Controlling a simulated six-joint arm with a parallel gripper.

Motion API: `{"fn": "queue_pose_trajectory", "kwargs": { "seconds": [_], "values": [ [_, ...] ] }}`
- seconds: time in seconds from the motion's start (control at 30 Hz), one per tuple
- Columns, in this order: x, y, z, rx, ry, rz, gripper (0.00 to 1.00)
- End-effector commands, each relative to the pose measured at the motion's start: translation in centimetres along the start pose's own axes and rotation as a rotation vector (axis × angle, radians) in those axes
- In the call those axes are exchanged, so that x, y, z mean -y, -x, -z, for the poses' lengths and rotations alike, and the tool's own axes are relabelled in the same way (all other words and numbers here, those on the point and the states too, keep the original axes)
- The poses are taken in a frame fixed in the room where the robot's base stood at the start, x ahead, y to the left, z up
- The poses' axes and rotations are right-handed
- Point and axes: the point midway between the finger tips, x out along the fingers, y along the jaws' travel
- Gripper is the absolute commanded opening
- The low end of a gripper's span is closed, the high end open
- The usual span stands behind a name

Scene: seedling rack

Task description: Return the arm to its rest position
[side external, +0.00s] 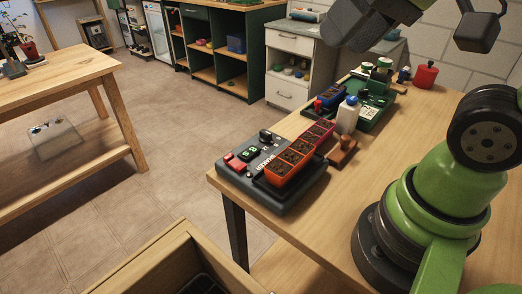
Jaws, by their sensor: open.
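My gripper (366,26) shows as dark grey blocky parts at the top edge of the side view, partly cut off by the frame. It is open, raised well above the table, and nothing shows between its jaws. My green arm stands at the right on the wooden table (480,262). At the table's front left corner is a dark device (240,178) with red buttons and a lit green display.
A white bottle (347,117) with a blue cap and a brown wooden block (343,152) stand behind the device. A green tray (376,112), a blue piece (331,98) and a red pot (425,76) are further back. Bare tabletop lies between device and arm base.

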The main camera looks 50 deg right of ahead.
Motion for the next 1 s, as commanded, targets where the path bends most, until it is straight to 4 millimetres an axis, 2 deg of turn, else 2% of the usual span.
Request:
{"fn": "queue_pose_trajectory", "kwargs": {
  "seconds": [0.1,0.23,1.0],
  "values": [
    [-0.2,0.7,-1.9,-0.041,-0.025,0.034,0.43],
    [-0.3,0.9,-2.8,-0.057,-0.039,0.049,0.43],
    [-0.3,0.9,-2.8,-0.058,-0.040,0.050,0.43]
  ]
}}
